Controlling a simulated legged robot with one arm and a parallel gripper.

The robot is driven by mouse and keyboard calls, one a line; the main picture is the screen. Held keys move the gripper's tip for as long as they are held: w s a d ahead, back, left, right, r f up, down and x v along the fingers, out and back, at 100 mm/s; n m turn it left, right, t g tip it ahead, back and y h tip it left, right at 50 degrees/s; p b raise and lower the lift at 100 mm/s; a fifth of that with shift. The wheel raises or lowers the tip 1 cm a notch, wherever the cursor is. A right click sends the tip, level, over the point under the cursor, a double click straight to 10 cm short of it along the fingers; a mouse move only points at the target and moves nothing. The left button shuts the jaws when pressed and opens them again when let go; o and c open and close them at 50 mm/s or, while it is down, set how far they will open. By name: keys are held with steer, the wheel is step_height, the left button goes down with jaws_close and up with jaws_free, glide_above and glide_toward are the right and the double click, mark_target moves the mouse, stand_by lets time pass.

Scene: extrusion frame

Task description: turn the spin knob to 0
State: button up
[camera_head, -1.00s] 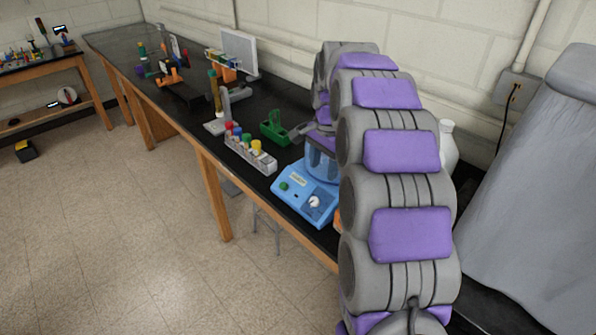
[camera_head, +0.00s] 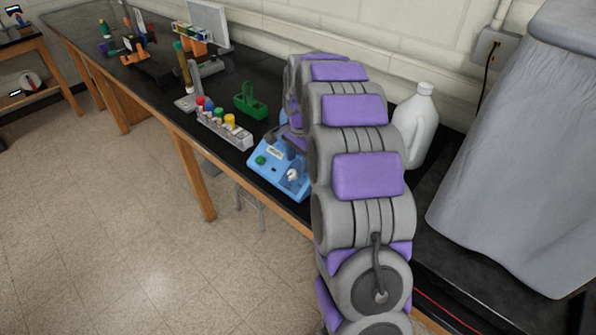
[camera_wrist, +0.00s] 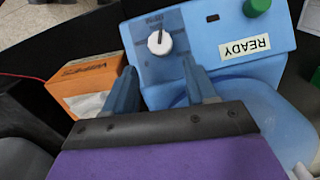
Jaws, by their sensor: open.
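The spin knob (camera_wrist: 159,43) is a white dial with a dark pointer on the front panel of a light blue machine (camera_wrist: 210,40). In the head view the knob (camera_head: 292,174) shows on the blue machine (camera_head: 268,150) near the bench's front edge, with my arm covering part of the machine. My gripper (camera_wrist: 157,80) is open in the wrist view, with one dark finger to each side below the knob. The knob lies beyond the fingertips, between their lines, and nothing is held. A label reading READY (camera_wrist: 244,46) and a green button (camera_wrist: 257,6) are on the machine.
An orange box (camera_wrist: 85,88) stands left of the machine in the wrist view. In the head view a tube rack with coloured caps (camera_head: 224,130), a green rack (camera_head: 250,102) and a white jug (camera_head: 416,125) stand nearby. Floor in front is clear.

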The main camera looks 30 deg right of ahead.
mark_target(293, 170)
steer(key=a+f, duration=0.1)
steer(key=f, duration=0.1)
steer(key=a+f, duration=0.1)
steer(key=a, duration=0.1)
steer(key=shift+w+f+b, duration=0.1)
steer(key=shift+f+b, duration=0.25)
steer(key=shift+d+f, duration=0.15)
steer(key=shift+d, duration=0.85)
steer(key=shift+a, duration=0.45)
steer(key=c, duration=1)
steer(key=shift+d, duration=0.1)
steer(key=shift+c, duration=0.2)
